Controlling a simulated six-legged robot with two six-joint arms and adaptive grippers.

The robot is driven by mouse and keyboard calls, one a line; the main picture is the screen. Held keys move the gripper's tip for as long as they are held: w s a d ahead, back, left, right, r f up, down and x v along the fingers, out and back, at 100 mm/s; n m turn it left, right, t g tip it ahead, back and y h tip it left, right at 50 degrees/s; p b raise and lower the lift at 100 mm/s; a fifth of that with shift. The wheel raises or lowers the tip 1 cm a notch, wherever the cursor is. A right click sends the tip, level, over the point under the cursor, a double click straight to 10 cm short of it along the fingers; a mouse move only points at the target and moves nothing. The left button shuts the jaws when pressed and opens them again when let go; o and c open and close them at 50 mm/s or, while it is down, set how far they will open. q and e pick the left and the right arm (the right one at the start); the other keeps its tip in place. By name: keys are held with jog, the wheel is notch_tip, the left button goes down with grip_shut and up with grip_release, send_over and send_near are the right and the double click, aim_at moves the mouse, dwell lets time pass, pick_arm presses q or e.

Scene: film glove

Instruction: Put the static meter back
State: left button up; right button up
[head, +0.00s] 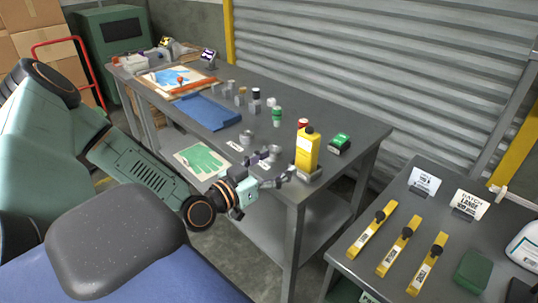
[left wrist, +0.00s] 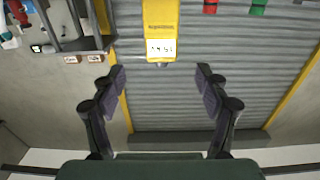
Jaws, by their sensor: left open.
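The yellow static meter (head: 307,149) stands upright near the front right corner of the grey workbench (head: 345,135), in or on a small grey holder (head: 309,175). In the left wrist view the yellow meter (left wrist: 160,22) hangs in from the top edge, its small white display facing the camera. My left gripper (head: 280,166) is just left of the meter at the bench's front edge. In the left wrist view my left gripper (left wrist: 162,80) is open with nothing between its fingers; the meter lies beyond the fingertips, roughly centred between them. My right gripper is not in view.
Small bottles, including a green one (head: 277,116), and a green box (head: 340,142) stand near the meter. A blue mat (head: 206,112) and a green glove sheet (head: 203,160) lie farther left. A second table at right holds yellow bars (head: 398,247) and signs.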

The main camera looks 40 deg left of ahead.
pick_arm(q)
jog(key=d+f+g, duration=0.1)
jog(key=d+f, duration=0.1)
jog(key=s+d+f+g+h, duration=0.1)
jog(key=d+f+g, duration=0.1)
jog(key=f, duration=0.1)
jog(key=s+d+f+g, duration=0.1)
jog(key=d+f, duration=0.1)
jog(key=shift+d+f+g+h, duration=0.2)
jog(key=shift+d+g+h, duration=0.1)
jog(key=shift+d+g, duration=0.1)
jog(key=s+d+f+g+y, duration=0.1)
jog(key=s+d+f+g, duration=0.4)
jog(key=s, duration=0.3)
jog(key=s+d+f+g, duration=0.3)
jog(key=s+f+g, duration=0.1)
jog(key=s+f, duration=0.4)
jog(key=s+f+n+g+y, duration=0.1)
jog(key=s+g, duration=0.3)
jog(key=s, duration=0.6)
jog(key=shift+s+a+f+y, duration=0.2)
jog(key=shift+a+f+y, duration=0.1)
jog(key=shift+f+y, duration=0.3)
jog(key=shift+w, duration=0.1)
